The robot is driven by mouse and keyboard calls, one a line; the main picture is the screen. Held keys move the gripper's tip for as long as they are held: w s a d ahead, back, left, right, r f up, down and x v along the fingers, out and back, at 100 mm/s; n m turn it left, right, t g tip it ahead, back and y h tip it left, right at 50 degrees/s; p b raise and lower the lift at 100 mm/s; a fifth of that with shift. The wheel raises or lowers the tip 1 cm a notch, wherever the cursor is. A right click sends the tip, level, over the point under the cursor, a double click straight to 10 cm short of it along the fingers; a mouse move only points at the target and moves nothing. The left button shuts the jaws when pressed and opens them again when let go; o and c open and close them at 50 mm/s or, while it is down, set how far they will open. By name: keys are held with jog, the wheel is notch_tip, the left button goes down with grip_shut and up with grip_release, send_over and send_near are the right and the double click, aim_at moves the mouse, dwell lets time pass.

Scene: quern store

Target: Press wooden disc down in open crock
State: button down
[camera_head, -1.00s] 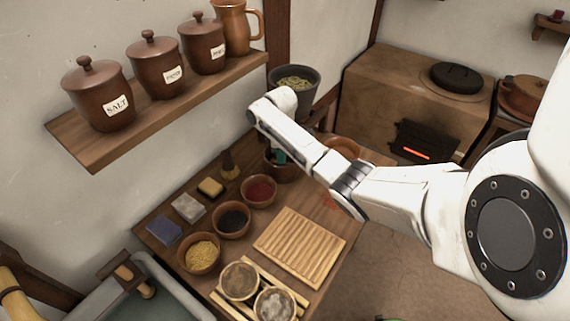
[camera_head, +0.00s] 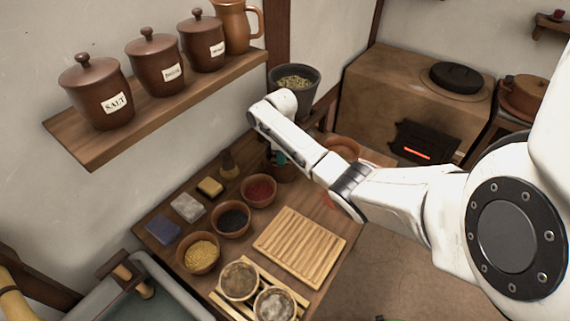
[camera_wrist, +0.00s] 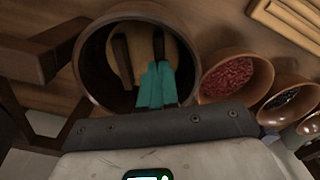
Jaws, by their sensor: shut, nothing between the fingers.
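The open crock (camera_wrist: 88,75) is dark brown and round; its mouth faces the wrist camera. The tan wooden disc (camera_wrist: 142,58) lies inside it, with dark bars seen across or above it. My gripper (camera_wrist: 156,82) has teal fingers, shut and empty, reaching over the rim into the crock's mouth. I cannot tell whether the tips touch the disc. In the head view the crock (camera_head: 283,173) stands on the worktop's far part, mostly hidden behind my arm, and only a bit of teal of my gripper (camera_head: 279,157) shows.
Bowls of red (camera_head: 259,189), black (camera_head: 231,219) and yellow (camera_head: 200,253) contents stand nearby. A ribbed wooden board (camera_head: 300,247) lies in front. A grey pot of herbs (camera_head: 295,88) stands behind my arm. A shelf (camera_head: 150,110) with lidded jars is on the left wall.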

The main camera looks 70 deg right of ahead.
jog(key=shift+s+a+f, duration=0.1)
jog(key=shift+a+f, duration=0.1)
jog(key=shift+f, duration=0.4)
dwell(2.0)
notch_tip(320, 180, up, 10)
jog(key=p, duration=0.7)
jog(key=shift+d+r, duration=0.2)
jog(key=shift+r, duration=0.05)
dwell(0.4)
jog(key=shift+a, duration=0.1)
